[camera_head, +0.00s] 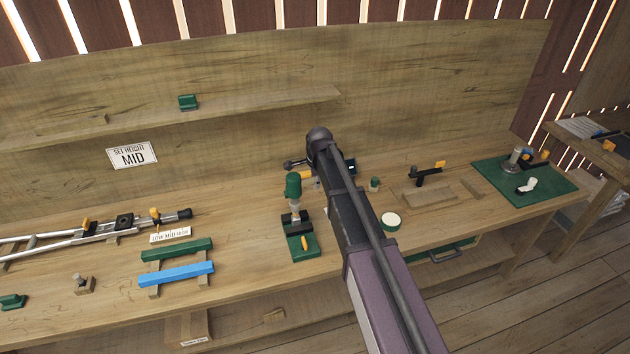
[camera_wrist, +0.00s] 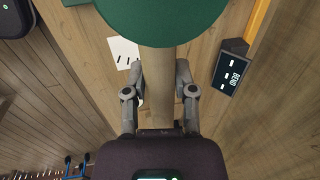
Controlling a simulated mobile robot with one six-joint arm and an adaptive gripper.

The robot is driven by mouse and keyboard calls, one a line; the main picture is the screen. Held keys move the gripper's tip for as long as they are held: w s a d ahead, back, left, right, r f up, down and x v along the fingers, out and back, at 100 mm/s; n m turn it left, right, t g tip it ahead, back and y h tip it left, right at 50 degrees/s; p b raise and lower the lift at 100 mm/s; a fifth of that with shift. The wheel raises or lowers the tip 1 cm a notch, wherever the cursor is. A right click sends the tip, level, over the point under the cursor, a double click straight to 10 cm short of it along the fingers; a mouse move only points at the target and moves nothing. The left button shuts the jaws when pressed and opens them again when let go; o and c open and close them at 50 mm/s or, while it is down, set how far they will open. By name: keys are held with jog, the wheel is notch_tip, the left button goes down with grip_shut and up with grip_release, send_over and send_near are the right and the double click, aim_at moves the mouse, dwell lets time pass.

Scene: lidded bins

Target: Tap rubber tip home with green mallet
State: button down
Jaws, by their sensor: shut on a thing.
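My gripper (camera_wrist: 157,82) is shut on the tan handle (camera_wrist: 157,62) of the green mallet. The mallet's green head (camera_wrist: 150,18) fills the top of the wrist view. In the head view, the head (camera_head: 293,184) is just above a pale upright piece (camera_head: 295,206) in a black clamp on a green base (camera_head: 304,252). I cannot tell whether they touch. A dark rubber tip (camera_head: 184,214) is at the right end of a grey crutch tube (camera_head: 70,238) lying on the left of the bench. No separate rubber tip can be made out under the mallet.
A green bar (camera_head: 178,249) and a blue bar (camera_head: 176,274) lie on wooden supports left of the clamp. A round white-topped tin (camera_head: 391,221) stands right of my arm. A green mat (camera_head: 500,190) with tools is at the far right. A back panel (camera_head: 430,90) rises behind the bench.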

jog(key=shift+r+p, duration=0.15)
jog(key=shift+p, duration=0.15)
dwell(0.9)
dwell(0.5)
dwell(1.2)
jog(key=shift+f, duration=0.2)
dwell(0.4)
dwell(1.2)
dwell(0.5)
